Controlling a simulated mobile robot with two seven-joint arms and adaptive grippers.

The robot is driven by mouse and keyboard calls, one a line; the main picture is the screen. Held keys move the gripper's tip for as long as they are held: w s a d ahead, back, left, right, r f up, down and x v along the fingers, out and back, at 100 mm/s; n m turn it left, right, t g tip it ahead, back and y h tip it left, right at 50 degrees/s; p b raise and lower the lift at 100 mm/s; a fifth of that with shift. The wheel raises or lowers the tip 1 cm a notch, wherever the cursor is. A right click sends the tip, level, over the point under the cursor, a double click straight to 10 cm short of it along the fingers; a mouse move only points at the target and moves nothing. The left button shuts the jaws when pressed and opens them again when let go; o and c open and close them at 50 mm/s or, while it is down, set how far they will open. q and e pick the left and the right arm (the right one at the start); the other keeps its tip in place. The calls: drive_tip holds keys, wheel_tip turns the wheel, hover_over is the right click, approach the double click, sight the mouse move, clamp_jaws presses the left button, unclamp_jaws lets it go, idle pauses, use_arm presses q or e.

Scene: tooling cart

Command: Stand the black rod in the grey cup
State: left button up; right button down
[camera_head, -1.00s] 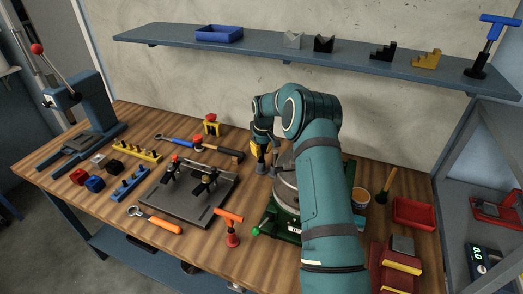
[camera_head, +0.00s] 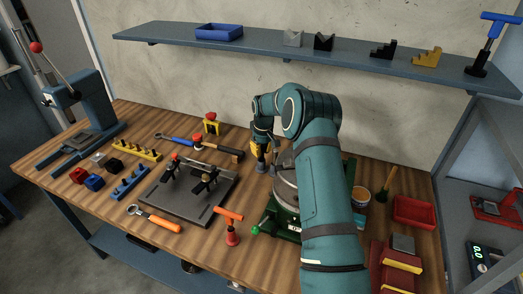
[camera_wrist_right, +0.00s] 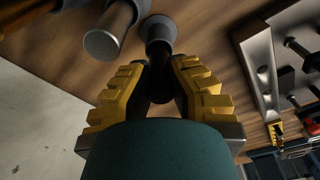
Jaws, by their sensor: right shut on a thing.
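My right gripper (camera_head: 261,151) is at the back middle of the bench, pointing down. In the right wrist view its yellow fingers (camera_wrist_right: 160,70) are shut on the black rod (camera_wrist_right: 162,92), which shows as a dark shape between them. The grey cup (camera_wrist_right: 158,28) lies straight beyond the fingertips, and the rod lines up with its dark mouth. I cannot tell how far the rod's lower end is inside it. A pale metal cylinder (camera_wrist_right: 103,43) stands just left of the cup. In the head view these pieces are small and partly hidden by the gripper. My left gripper is not in view.
A round grey piece on a green base (camera_head: 284,190) is close to the right, partly behind my arm. A hammer (camera_head: 222,151) and a grey fixture plate (camera_head: 185,207) lie to the left. A red tray (camera_head: 414,213) is at the right. The shelf (camera_head: 270,44) runs above.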

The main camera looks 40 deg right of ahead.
idle(0.4)
drive_tip(key=c, duration=0.5)
unclamp_jaws()
drive_tip(key=shift+r, duration=0.1)
drive_tip(key=shift+r+p, duration=1.65)
drive_tip(key=shift+r, duration=1.25)
